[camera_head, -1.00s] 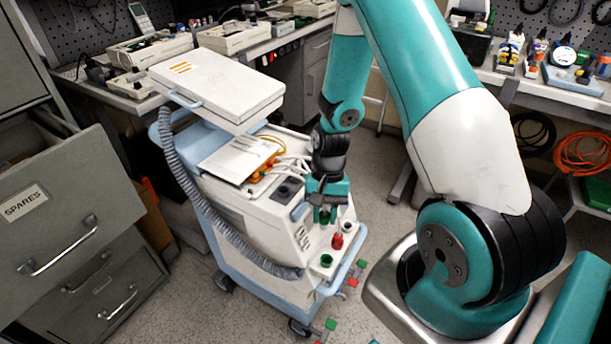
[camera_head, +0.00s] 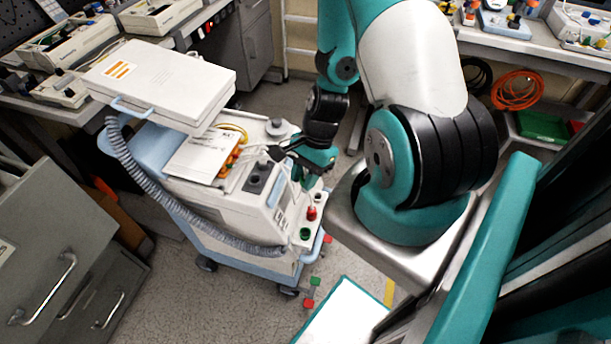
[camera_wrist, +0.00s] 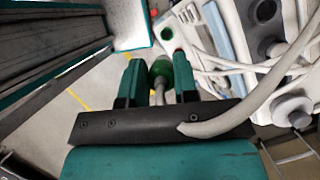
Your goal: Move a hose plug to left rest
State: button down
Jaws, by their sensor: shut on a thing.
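A pale hose (camera_wrist: 262,92) curves across the right of that view, in front of the gripper's dark bar. In the head view my gripper (camera_head: 318,163) is above the front ledge of the pump cart, tilted; the plug is hard to make out there. On the ledge (camera_head: 292,248) stand a red plug (camera_head: 312,213) and a green ring-shaped fitting (camera_head: 304,234). I cannot tell which of these places is the left rest.
The cart carries a white lidded case (camera_head: 160,82), papers (camera_head: 200,155) and a ribbed grey hose (camera_head: 165,205). Grey drawers (camera_head: 50,255) stand at left. Benches with equipment line the back. Small red and green blocks (camera_head: 314,281) show beside the cart's lower right.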

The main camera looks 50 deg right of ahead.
notch_tip(320, 180, up, 4)
jog(key=shift+f+p, duration=0.15)
jog(key=shift+p, duration=0.85)
jog(key=shift+w+f+b, duration=0.3)
jog(key=shift+f+b, duration=0.3)
jog(key=shift+b, duration=0.6)
jog(key=w+a+b, duration=0.4)
jog(key=w+b, duration=0.1)
jog(key=w, duration=0.9)
jog(key=shift+s+d+f+b, duration=0.15)
jog(key=shift+f+b, duration=1.3)
jog(key=shift+f, duration=0.8)
jog(key=shift+a, duration=0.2)
jog(key=shift+f+b, duration=0.55)
jog(key=shift+f, duration=1)
jog(key=c, duration=0.8)
grip_release()
